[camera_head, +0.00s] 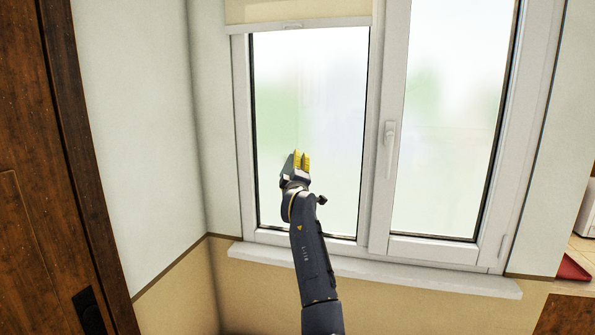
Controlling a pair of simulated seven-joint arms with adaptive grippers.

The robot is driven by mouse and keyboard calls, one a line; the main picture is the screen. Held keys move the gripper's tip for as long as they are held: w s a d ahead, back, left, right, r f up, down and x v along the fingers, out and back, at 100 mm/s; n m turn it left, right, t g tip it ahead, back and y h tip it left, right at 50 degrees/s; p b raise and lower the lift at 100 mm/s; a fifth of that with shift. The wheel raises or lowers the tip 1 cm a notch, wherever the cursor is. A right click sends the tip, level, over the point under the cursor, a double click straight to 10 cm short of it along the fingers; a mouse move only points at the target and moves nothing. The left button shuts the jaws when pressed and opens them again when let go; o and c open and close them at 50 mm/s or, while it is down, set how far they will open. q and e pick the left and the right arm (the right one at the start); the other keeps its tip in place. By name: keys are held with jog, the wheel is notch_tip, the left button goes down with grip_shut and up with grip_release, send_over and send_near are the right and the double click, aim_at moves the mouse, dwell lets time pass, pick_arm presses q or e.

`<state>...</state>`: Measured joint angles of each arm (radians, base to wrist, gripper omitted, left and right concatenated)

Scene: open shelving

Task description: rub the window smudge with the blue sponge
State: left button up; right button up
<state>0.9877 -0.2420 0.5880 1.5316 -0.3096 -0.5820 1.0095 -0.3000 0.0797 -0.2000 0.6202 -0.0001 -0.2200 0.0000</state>
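One of my arms rises from the bottom, just right of centre, and leans up and left. I take it for my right arm. Its gripper (302,161) has yellow fingertips close together in front of the lower part of the left window pane (325,105). Contact with the glass cannot be judged. A small grey-green patch shows just left of the fingertips; I cannot tell whether it is a sponge, a reflection or part of the gripper. No clearly blue sponge is visible. No distinct smudge stands out on the blurry, pale glass. My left gripper is not in view.
The white frame has a handle (389,148) between the panes. A pale blind (298,10) hangs at the top and a white sill (375,270) juts out below. A dark wooden door (45,190) stands left. A red item (573,268) lies on a counter at right.

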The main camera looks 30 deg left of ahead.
aim_at(276, 165)
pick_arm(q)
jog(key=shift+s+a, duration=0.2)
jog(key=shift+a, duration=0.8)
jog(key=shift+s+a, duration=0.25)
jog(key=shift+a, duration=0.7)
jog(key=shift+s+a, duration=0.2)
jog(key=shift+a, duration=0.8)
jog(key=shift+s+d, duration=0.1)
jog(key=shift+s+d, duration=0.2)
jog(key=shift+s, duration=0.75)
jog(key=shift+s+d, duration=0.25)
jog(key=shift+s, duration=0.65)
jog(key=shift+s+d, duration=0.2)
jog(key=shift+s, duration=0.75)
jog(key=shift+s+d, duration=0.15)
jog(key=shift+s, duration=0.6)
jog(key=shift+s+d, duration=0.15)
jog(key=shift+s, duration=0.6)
